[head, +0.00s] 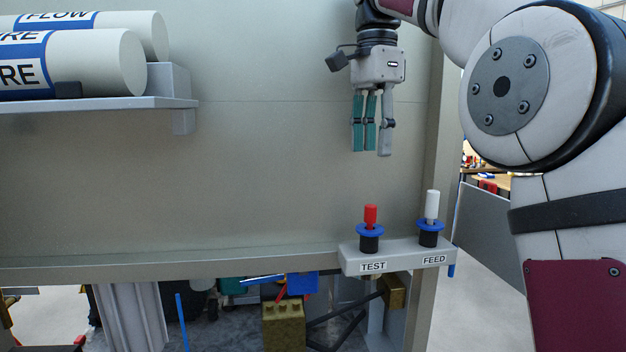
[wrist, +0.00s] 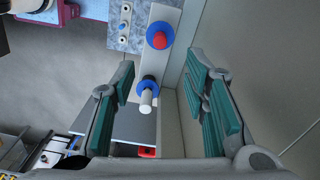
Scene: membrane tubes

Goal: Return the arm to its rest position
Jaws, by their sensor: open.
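My gripper (head: 372,124) hangs pointing down in front of the grey panel, above the valve block and apart from it. In the wrist view my gripper (wrist: 165,105) has its teal-padded fingers spread wide with nothing between them. Below it, the red-handled TEST valve (head: 370,217) and the white-handled FEED valve (head: 432,206) stand upright with blue collars. The wrist view shows the red handle (wrist: 160,41) and the white handle (wrist: 146,101) beyond the fingers. My arm fills the right side of the head view.
A grey valve block (head: 400,256) juts from the panel's lower right edge. White membrane tubes (head: 95,62) with blue labels lie on a shelf (head: 100,104) at upper left. The panel (head: 230,180) between shelf and gripper is bare. Assorted clutter shows below the panel.

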